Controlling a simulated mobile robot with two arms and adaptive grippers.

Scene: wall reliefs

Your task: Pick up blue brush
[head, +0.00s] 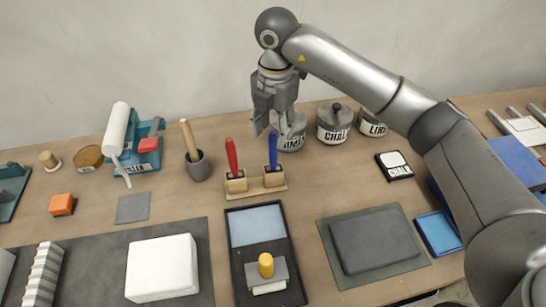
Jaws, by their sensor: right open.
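The blue brush (272,151) stands upright in the right slot of a small wooden holder (256,190) in the middle of the table. Its blue handle points up, and its lower end is hidden in the holder. My right gripper (268,130) points down just above and around the top of the blue handle. It is open, and I cannot tell whether a finger touches the handle. My left gripper is not in view.
A red brush (231,158) stands in the holder's left slot, close by. Labelled jars (334,123) stand behind and to the right. A mortar with a pestle (197,165) is to the left. A dark tray (236,270) lies in front.

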